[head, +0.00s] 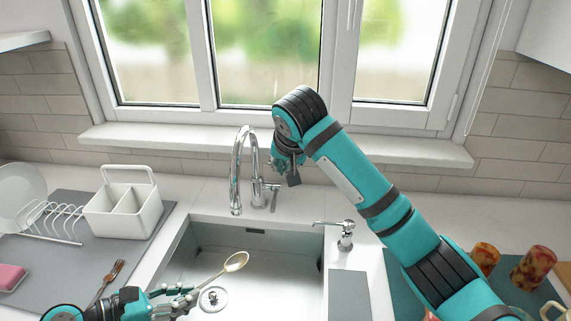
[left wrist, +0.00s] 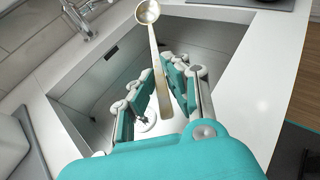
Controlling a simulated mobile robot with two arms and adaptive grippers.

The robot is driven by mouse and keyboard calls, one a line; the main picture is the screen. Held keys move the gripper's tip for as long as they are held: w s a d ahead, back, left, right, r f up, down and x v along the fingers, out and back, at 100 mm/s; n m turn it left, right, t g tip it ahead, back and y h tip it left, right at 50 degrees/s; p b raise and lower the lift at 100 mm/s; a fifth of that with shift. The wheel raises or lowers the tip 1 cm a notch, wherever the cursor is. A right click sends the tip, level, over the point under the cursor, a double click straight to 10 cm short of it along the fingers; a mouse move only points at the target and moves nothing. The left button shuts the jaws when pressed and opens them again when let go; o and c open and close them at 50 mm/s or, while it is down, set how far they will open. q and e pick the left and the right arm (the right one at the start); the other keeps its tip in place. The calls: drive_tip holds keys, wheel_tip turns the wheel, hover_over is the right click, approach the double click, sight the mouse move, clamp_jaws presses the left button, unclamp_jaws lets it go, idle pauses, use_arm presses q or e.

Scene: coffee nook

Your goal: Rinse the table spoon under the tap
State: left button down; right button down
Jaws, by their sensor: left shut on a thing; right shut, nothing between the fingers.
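The table spoon (head: 236,262) is gold-coloured and is held over the sink basin (head: 275,262), bowl outward to the right. My left gripper (head: 188,298) is shut on its handle. The spoon also shows in the left wrist view (left wrist: 153,50), with its handle between the fingers of my left gripper (left wrist: 165,88). The chrome tap (head: 238,170) arches over the back of the sink, and no water shows below its spout. My right gripper (head: 289,172) is beside the tap, close to its lever (head: 273,190); its fingertips are partly hidden, and I cannot tell if it touches.
A soap dispenser (head: 345,236) stands right of the sink. Left are a white caddy (head: 124,212), a dish rack (head: 48,222), a fork (head: 110,280) and a pink sponge (head: 10,276) on a grey mat. Patterned cups (head: 532,268) stand far right. The basin's drain (head: 213,298) is below the spoon.

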use_arm(q)
drive_tip(key=s+r+p, duration=0.4)
drive_tip(key=s+p, duration=0.1)
drive_tip(key=p, duration=0.1)
drive_tip(key=shift+d, duration=0.45)
idle(0.9)
